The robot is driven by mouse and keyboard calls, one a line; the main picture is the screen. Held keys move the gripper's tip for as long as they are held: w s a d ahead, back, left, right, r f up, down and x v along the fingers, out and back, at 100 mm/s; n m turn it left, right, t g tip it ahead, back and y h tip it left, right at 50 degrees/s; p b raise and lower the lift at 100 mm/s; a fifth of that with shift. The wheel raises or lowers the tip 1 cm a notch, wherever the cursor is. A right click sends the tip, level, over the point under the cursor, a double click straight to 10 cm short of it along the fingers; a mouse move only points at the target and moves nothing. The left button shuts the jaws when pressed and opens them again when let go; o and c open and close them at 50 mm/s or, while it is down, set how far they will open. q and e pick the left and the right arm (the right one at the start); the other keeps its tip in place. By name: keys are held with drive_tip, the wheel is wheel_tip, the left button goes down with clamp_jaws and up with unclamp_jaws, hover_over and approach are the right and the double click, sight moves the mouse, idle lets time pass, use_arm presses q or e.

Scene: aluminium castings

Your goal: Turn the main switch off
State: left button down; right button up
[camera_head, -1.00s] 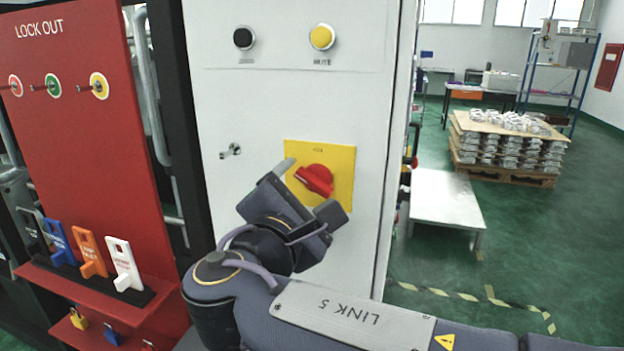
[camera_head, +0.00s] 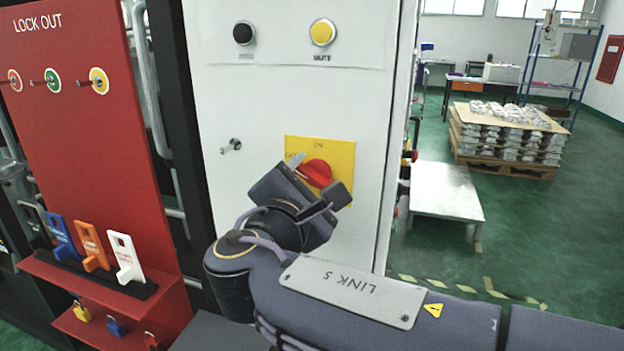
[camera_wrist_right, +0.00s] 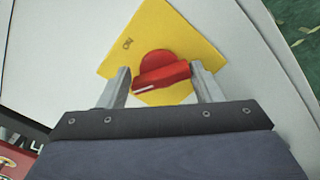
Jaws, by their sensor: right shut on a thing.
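The main switch is a red rotary knob (camera_head: 318,172) on a yellow plate (camera_head: 340,153) on the white cabinet front. In the right wrist view the knob (camera_wrist_right: 162,72) sits between the two fingers of my right gripper (camera_wrist_right: 163,84), its handle lying across the gap, slightly tilted. The yellow plate (camera_wrist_right: 150,30) carries a small "ON" mark near its upper left. My right gripper (camera_head: 316,176) is shut on the knob in the head view; its body hides the plate's lower part. My left gripper is not in view.
The white cabinet (camera_head: 237,100) also carries a black button (camera_head: 243,34), a yellow button (camera_head: 322,33) and a small key lock (camera_head: 232,145). A red lockout board (camera_head: 100,150) with tags stands at left. A low grey table (camera_head: 445,190) is at right.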

drive_tip(key=shift+r+n+p, duration=0.25)
drive_tip(key=shift+n+p, duration=0.8)
drive_tip(key=shift+n, duration=0.15)
drive_tip(key=shift+f+n, duration=0.2)
drive_tip(key=shift+n, duration=0.2)
drive_tip(key=shift+c, duration=0.2)
drive_tip(key=o, duration=1)
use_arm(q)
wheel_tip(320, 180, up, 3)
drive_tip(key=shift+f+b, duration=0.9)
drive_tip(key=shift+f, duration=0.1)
use_arm(e)
drive_tip(key=v, duration=0.7)
drive_tip(key=shift+s+a, duration=0.15)
drive_tip(key=shift+s, duration=0.2)
